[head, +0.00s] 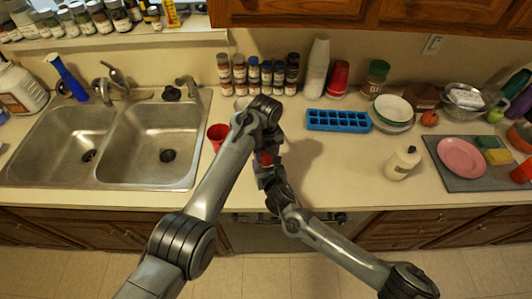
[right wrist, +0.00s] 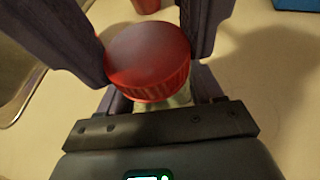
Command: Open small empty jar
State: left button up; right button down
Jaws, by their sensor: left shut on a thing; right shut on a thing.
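The small jar has a round red lid (head: 265,158), seen in the head view between my two grippers in front of the counter edge. In the right wrist view the red lid (right wrist: 150,58) is large and near. A pale greenish part of the jar body (right wrist: 180,98) shows just below it. My left gripper (head: 262,150) comes from above and appears shut on the lid. My right gripper (head: 267,174) comes from below and appears shut on the jar body. The arms hide most of the jar, and I cannot see whether the lid is loose.
A double sink (head: 150,140) is at left. A red cup (head: 218,134) stands behind my left arm. A blue ice tray (head: 338,121), a cream bottle (head: 402,162) and a pink plate (head: 461,157) on a grey mat are at right. The counter between tray and front edge is clear.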

pick_arm(q)
jog(key=n, duration=0.3)
jog(key=o, duration=1.2)
jog(key=shift+c, duration=0.2)
jog(key=shift+r, duration=2.2)
jog(key=shift+c, duration=0.3)
jog(key=shift+r+m, duration=1)
jog(key=shift+r, duration=0.25)
jog(key=shift+r+m, duration=0.3)
jog(key=shift+m, duration=0.2)
jog(key=shift+f, duration=3.75)
